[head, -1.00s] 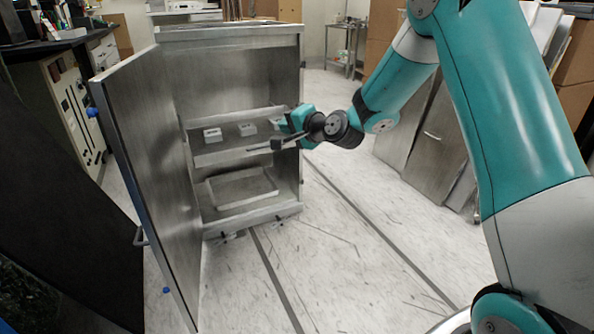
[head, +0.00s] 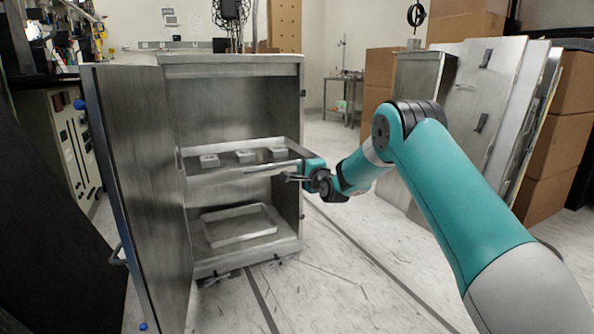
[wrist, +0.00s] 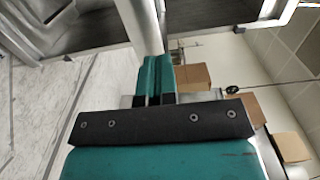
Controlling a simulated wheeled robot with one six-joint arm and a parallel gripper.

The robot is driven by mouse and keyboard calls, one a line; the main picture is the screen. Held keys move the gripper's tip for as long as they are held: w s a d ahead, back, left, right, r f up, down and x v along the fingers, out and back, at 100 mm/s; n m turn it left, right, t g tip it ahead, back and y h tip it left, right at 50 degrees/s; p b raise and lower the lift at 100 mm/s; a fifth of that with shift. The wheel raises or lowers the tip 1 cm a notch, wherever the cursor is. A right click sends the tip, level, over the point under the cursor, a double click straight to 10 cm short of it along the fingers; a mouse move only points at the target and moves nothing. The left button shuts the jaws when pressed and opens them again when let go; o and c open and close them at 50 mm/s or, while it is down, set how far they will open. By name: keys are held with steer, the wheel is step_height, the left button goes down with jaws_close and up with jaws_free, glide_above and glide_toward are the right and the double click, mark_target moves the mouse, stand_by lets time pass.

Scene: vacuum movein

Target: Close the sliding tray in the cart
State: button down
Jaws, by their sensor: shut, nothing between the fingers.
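The metal cart (head: 235,66) stands open in the head view, its door swung out to the left. The sliding tray (head: 210,175) is on the middle level, carrying several small grey blocks (head: 246,155). Its front rim sticks out somewhat past the cart's opening. My gripper (head: 292,177) is at the tray's front right corner, close to the rim; I cannot tell whether it touches. In the wrist view the teal fingers (wrist: 155,72) are together with nothing between them, pointing at a pale metal edge (wrist: 140,25) of the tray or cart.
The open cart door (head: 140,190) stands left of the tray. A lower tray (head: 240,226) lies in the cart's bottom. Metal panels (head: 480,110) and cardboard boxes (head: 555,150) stand at the right. The floor (head: 350,270) in front of the cart is clear.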

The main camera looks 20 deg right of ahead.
mark_target(294, 162)
steer(key=w+b, duration=0.1)
steer(key=w, duration=0.2)
steer(key=shift+w+f+b, duration=0.15)
steer(key=shift+w+b, duration=0.15)
steer(key=shift+w, duration=0.5)
steer(key=shift+r, duration=0.2)
